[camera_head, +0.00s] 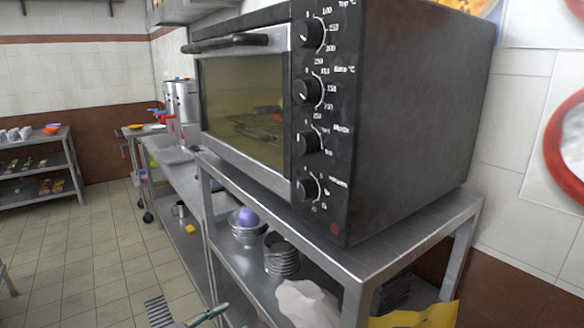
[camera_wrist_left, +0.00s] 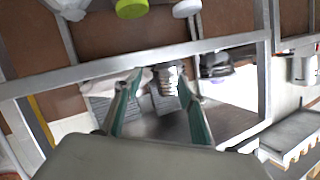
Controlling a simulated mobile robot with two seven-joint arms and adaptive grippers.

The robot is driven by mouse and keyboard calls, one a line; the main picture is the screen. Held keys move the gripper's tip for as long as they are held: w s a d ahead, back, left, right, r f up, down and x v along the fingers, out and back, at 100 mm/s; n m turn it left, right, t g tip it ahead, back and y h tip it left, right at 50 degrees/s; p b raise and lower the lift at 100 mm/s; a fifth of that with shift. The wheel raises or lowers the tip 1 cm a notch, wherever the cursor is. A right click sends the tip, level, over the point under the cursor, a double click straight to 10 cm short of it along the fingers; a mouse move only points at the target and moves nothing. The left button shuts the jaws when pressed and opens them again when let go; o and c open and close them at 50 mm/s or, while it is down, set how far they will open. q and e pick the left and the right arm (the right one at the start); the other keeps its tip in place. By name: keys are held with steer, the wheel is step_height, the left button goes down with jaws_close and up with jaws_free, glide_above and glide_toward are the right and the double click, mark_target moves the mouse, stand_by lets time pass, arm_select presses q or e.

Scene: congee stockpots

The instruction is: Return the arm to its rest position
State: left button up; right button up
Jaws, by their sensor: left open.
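My left gripper (camera_wrist_left: 160,82) shows in the left wrist view with its two teal fingers spread apart. Nothing is held between them. Behind the fingers is a stack of round metal tins (camera_wrist_left: 168,78), apart from the gripper as far as I can tell. In the head view only a small teal part of a gripper (camera_head: 207,314) shows at the bottom edge, in front of the lower shelf. The rest of that arm is out of the picture. My right gripper is in neither view.
A large black oven (camera_head: 395,120) stands on a metal table (camera_head: 425,232). The shelf below holds a purple item (camera_head: 247,217) in bowls, stacked round tins (camera_head: 281,256) and a white cloth (camera_head: 306,303). The tiled floor (camera_head: 85,265) to the left is mostly clear.

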arm_select(q)
steer(key=s+a+f+n+y, duration=0.2)
steer(key=s+f+n, duration=0.1)
steer(key=s+f, duration=0.8)
steer(key=s+a+f+n+g+y, duration=0.1)
steer(key=s+a+f+n+y, duration=0.2)
steer(key=s+f, duration=0.8)
steer(key=s+n, duration=0.1)
steer(key=s, duration=0.2)
steer(key=shift+g, duration=0.3)
steer(key=shift+r, duration=0.1)
